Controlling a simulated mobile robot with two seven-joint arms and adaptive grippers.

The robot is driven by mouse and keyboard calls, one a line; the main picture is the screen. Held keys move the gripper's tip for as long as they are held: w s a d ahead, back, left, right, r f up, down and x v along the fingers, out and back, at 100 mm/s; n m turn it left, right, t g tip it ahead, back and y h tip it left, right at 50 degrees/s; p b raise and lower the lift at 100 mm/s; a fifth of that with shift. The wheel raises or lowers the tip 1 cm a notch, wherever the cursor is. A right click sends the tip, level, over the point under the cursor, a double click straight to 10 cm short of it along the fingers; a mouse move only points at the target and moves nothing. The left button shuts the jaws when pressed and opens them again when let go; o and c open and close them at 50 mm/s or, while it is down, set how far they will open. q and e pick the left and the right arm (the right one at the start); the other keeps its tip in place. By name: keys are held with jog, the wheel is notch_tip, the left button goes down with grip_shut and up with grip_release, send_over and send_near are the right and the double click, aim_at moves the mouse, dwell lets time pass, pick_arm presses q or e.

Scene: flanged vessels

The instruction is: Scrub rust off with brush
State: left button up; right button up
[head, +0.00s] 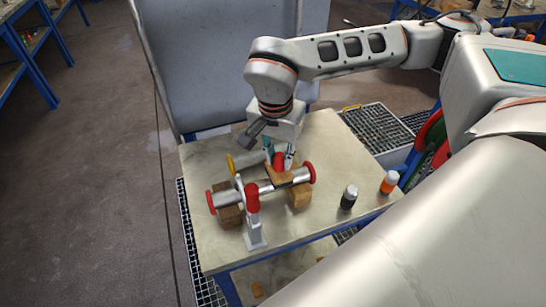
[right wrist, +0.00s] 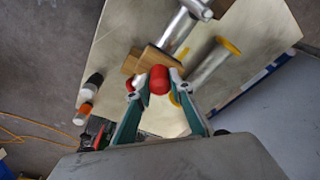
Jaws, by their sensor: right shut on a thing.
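A silver pipe (head: 267,186) with red end flanges lies across two wooden blocks on the table (head: 335,150). A brush with a wooden body (head: 281,174) is over the pipe near its right end. My right gripper (head: 279,158) points down there, shut on the brush's red grip. In the right wrist view the red grip (right wrist: 158,79) sits between my fingertips, with the wooden body (right wrist: 157,60) beyond it. I cannot tell whether the bristles touch the pipe. Rust cannot be made out. My left gripper is not in view.
A red-handled clamp (head: 252,198) stands at the pipe's front. A yellow-flanged vessel (right wrist: 208,68) lies close behind. A black bottle (head: 349,197) and an orange bottle (head: 389,182) stand at the right. The table's front right is mostly clear.

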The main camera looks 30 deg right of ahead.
jog(key=shift+a+f, duration=0.1)
jog(key=shift+a, duration=0.25)
jog(key=shift+w+a+r, duration=0.1)
jog(key=shift+w+a, duration=0.1)
jog(key=shift+a, duration=0.6)
jog(key=shift+w+a+r, duration=0.1)
jog(key=shift+w+a, duration=0.15)
jog(key=shift+a, duration=0.55)
jog(key=shift+w+a, duration=0.2)
jog(key=shift+a, duration=0.6)
jog(key=shift+s+d+f, duration=0.1)
jog(key=shift+s+d, duration=0.1)
jog(key=shift+d, duration=0.45)
jog(key=shift+s+d+f, duration=0.1)
jog(key=shift+s+d, duration=0.05)
jog(key=shift+d, duration=0.55)
jog(key=shift+s+d, duration=0.2)
jog(key=shift+d, duration=0.45)
jog(key=shift+a, duration=0.2)
